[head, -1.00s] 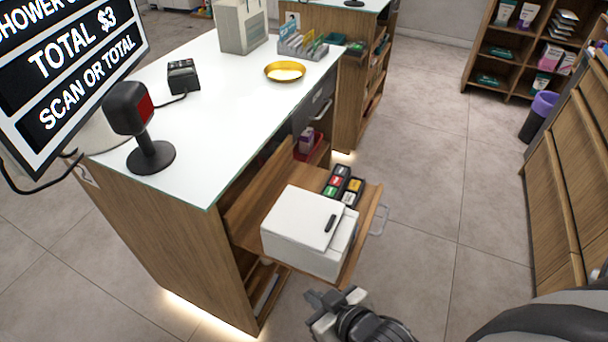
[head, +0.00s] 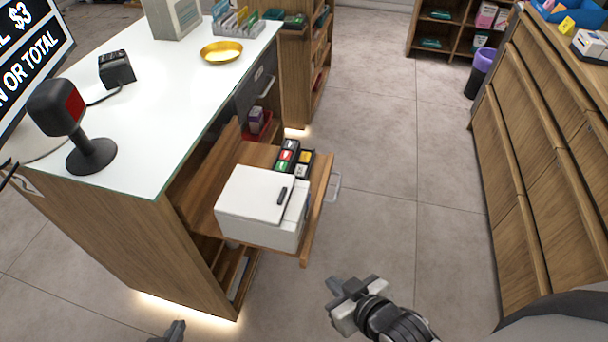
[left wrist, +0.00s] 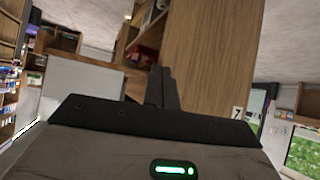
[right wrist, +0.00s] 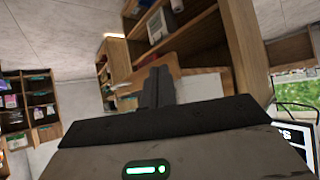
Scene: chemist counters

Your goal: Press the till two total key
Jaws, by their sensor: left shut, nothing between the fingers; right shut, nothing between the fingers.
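A white till box (head: 262,208) sits on a pulled-out wooden shelf (head: 312,222) of the counter. Behind it is a black keypad (head: 292,158) with red, green, white and yellow keys; their lettering is too small to read, so I cannot tell which is the total key. The till screen (head: 30,55) at the upper left is partly cut off and reads "OR TOTAL". My right gripper (head: 345,291) is shut and empty, in front of and apart from the till. My left gripper (head: 176,330) is shut at the bottom edge, below the counter end, mostly out of view.
The white counter top (head: 170,115) holds a scanner on a stand (head: 75,125), a small black device (head: 116,68) and a gold dish (head: 221,52). Wooden drawers (head: 530,150) stand on the right. Tiled floor (head: 390,140) lies clear between them. A purple-lined bin (head: 481,72) is further back.

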